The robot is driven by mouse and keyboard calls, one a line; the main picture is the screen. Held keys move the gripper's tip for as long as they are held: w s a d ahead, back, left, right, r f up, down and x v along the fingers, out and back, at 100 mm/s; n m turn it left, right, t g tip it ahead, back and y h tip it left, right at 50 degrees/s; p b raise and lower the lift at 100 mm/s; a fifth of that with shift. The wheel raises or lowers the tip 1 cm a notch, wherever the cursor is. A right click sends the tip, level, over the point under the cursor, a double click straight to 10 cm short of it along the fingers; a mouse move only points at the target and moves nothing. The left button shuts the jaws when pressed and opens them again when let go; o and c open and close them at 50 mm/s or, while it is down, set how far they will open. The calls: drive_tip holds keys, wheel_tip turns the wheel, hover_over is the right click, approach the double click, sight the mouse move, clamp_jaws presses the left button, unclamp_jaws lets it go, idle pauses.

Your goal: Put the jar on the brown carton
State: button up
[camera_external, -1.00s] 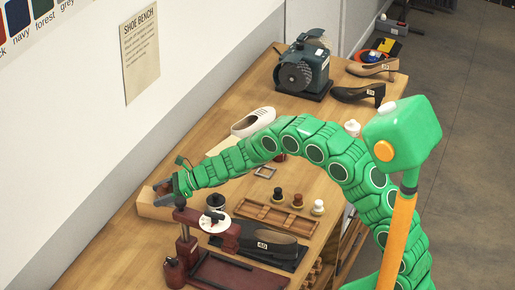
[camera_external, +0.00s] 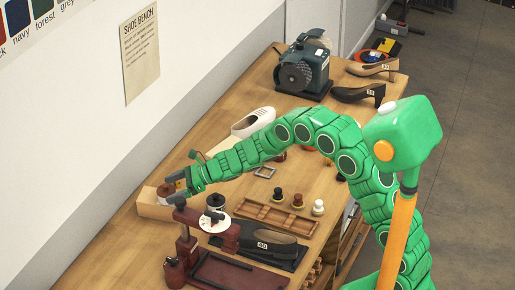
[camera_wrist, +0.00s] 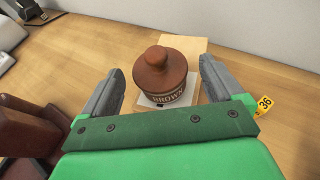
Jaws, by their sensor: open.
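The jar is brown with a knobbed lid and the word BROWN on its side; in the wrist view the jar (camera_wrist: 162,72) is upright, between my fingers. Under it is a pale tan carton (camera_wrist: 187,45) with a white patch on top; the jar appears to rest on this patch. In the external view the carton (camera_external: 150,208) lies at the wall side of the bench, with the jar (camera_external: 165,189) on it, partly hidden by my gripper (camera_external: 179,182). My gripper in the wrist view (camera_wrist: 160,88) is open, with gaps on both sides of the jar.
A dark red press (camera_external: 188,245) stands close in front of the carton. A wooden tray (camera_external: 268,217), small bottles (camera_external: 298,200), a white shoe (camera_external: 253,122) and a grinder (camera_external: 304,72) share the bench. A yellow 36 tag (camera_wrist: 264,105) is right of my gripper.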

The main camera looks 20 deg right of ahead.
drive_tip(key=v, duration=0.7)
drive_tip(key=shift+s+d, duration=0.1)
drive_tip(key=s+d+r+n+g+h, duration=0.1)
drive_tip(key=s+d+r+n+g, duration=0.1)
drive_tip(key=s+d+r+n, duration=0.45)
drive_tip(key=s+d+r+n+g+h, duration=0.1)
drive_tip(key=s+d+r+n+g, duration=0.2)
drive_tip(key=s+d, duration=0.5)
drive_tip(key=s+d+n+h, duration=0.5)
drive_tip(key=s+d, duration=0.8)
drive_tip(key=d, duration=0.4)
drive_tip(key=s+d+n+h, duration=0.5)
drive_tip(key=s+d, duration=0.8)
drive_tip(key=d, duration=0.5)
drive_tip(key=shift+f+n+t+h, duration=0.25)
drive_tip(key=shift+n+t+h, duration=0.1)
drive_tip(key=shift+h, duration=0.35)
